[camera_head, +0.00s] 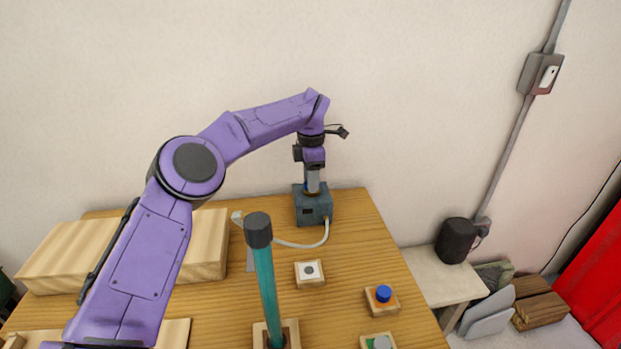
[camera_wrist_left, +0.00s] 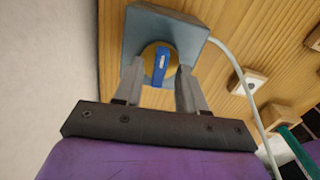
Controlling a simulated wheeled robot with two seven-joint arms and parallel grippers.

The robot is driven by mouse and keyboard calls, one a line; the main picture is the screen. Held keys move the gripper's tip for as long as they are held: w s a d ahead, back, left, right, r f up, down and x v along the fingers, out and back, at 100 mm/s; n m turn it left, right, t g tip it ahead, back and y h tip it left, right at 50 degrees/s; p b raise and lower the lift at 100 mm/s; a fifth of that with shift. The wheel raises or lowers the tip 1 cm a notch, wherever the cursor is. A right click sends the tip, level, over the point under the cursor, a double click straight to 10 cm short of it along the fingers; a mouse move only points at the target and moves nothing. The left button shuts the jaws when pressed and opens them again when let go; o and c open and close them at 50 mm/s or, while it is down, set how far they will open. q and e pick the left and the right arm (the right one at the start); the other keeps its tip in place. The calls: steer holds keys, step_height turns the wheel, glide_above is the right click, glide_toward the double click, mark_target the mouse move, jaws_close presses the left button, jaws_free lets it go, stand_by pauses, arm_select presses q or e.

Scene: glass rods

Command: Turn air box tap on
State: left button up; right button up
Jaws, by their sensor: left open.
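The air box (camera_head: 314,207) is a grey-blue box at the back of the wooden table, with a pale hose (camera_head: 318,242) running from it. In the left wrist view the box (camera_wrist_left: 140,22) shows from above, with a round yellow base and a blue tap handle (camera_wrist_left: 161,65) on its top. My left gripper (camera_head: 313,188) points down over the box. In the left wrist view my left gripper (camera_wrist_left: 161,78) is open, its fingers on either side of the blue handle near its end. I cannot tell whether they touch it. My right gripper is not in view.
A teal rod with a black top (camera_head: 267,280) stands upright in a wooden block in front. Small wooden blocks carry a white button (camera_head: 309,270), a blue button (camera_head: 383,294) and a grey-green one (camera_head: 381,342). A large wooden block (camera_head: 210,258) lies at left. The wall stands close behind the box.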

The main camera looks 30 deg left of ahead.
arm_select(q)
steer(key=shift+w, duration=0.15)
jaws_close()
steer(key=shift+n, duration=0.4)
steer(key=shift+d+f+n, duration=0.1)
steer(key=shift+n, duration=0.9)
steer(key=n, duration=0.2)
steer(key=shift+n, duration=0.4)
steer(key=n, duration=0.5)
steer(key=shift+f+b, duration=0.15)
steer(key=shift+b, duration=0.25)
steer(key=n+b, duration=0.2)
steer(key=n, duration=0.4)
steer(key=shift+n, duration=0.4)
